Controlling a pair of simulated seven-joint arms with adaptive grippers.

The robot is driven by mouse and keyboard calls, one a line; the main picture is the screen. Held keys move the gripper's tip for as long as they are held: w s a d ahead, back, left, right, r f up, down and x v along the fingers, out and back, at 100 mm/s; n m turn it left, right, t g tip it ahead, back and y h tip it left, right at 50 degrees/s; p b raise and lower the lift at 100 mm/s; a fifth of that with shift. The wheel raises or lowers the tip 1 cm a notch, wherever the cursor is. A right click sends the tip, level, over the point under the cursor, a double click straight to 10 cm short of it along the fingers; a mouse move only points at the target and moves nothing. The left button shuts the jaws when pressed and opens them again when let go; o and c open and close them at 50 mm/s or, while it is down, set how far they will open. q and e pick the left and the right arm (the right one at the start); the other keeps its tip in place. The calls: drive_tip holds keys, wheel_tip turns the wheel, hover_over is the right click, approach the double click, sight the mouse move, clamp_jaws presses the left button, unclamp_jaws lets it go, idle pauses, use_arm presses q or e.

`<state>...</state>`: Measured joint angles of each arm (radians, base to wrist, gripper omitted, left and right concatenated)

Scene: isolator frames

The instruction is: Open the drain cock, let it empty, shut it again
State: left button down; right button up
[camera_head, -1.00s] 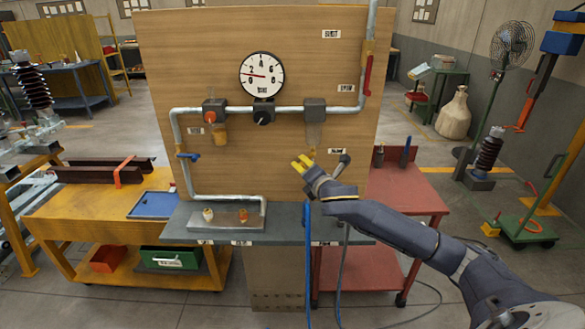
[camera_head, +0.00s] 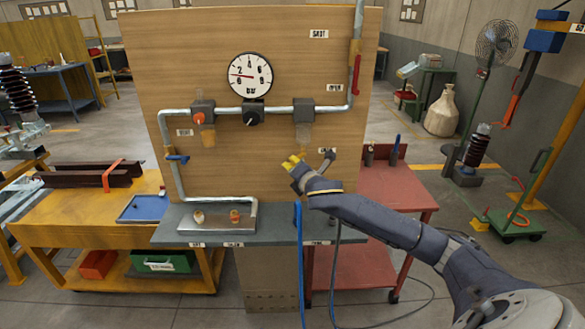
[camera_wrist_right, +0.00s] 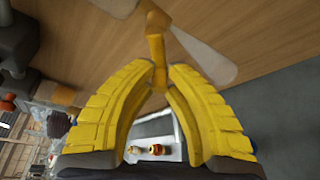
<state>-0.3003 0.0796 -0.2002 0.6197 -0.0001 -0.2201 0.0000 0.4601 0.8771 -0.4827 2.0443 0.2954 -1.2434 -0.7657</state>
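The drain cock (camera_wrist_right: 155,48) is a small yellow piece below the pale, see-through bowl (camera_head: 303,133) on the pipe board. In the right wrist view the bowl (camera_wrist_right: 205,52) lies beside and behind the cock. My right gripper (camera_head: 292,160) has yellow fingers and is just under the bowl. In the right wrist view its fingertips (camera_wrist_right: 161,82) close in on both sides of the cock's lower end and appear to grip it. The head view is too small to show this contact. The liquid level in the bowl is unclear. My left gripper is out of view.
The wooden board (camera_head: 215,60) carries a pressure gauge (camera_head: 249,76), a knob (camera_head: 253,117), an amber bowl (camera_head: 208,136) and a blue-handled valve (camera_head: 177,158). A metal tray (camera_head: 218,226) with two small parts sits on the grey shelf (camera_head: 280,230). Hoses (camera_head: 299,262) hang nearby.

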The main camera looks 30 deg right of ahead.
clamp_jaws()
drive_tip(key=shift+a+r+m+t, duration=0.1)
drive_tip(key=shift+a+m+t, duration=0.05)
drive_tip(key=shift+m+t, duration=0.2)
drive_tip(key=shift+w+a+r+m+t+y, duration=0.15)
drive_tip(key=shift+r+m+t, duration=0.4)
drive_tip(key=shift+m, duration=0.65)
drive_tip(key=shift+w+a+r+m+t+y, duration=0.1)
drive_tip(key=shift+a+r+m+t, duration=0.3)
drive_tip(key=shift+m, duration=0.75)
drive_tip(key=shift+w+a+r+m+t+y, duration=0.1)
drive_tip(key=shift+r+m+t, duration=0.5)
drive_tip(key=shift+m, duration=0.6)
drive_tip(key=shift+r, duration=0.3)
drive_tip(key=shift+c, duration=0.5)
unclamp_jaws()
